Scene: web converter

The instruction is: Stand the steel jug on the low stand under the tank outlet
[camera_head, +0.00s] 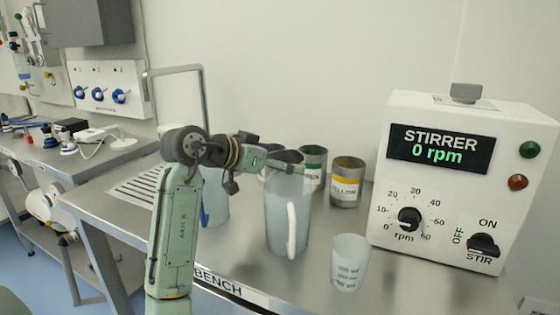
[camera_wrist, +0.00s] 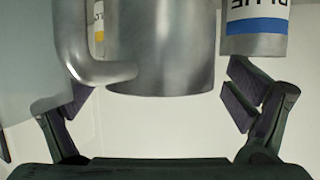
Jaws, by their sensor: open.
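In the wrist view the steel jug (camera_wrist: 165,50) is at the top centre, with its curved handle (camera_wrist: 72,45) on its left. My gripper (camera_wrist: 157,98) is open, its fingers wide apart on either side of the jug's width, and no grip on it shows. In the head view my gripper (camera_head: 284,160) is at the top of a translucent jug with a white handle (camera_head: 287,215). I cannot clearly make out the steel jug there. I cannot identify the low stand or the tank outlet in either view.
A blue-labelled can (camera_wrist: 254,28) is close to my right finger. Green-labelled (camera_head: 313,165) and yellow-labelled (camera_head: 346,182) cans stand at the back. A small beaker (camera_head: 349,262) and the stirrer box (camera_head: 455,180) are to the right. A blue-handled vessel (camera_head: 216,195) is behind my arm.

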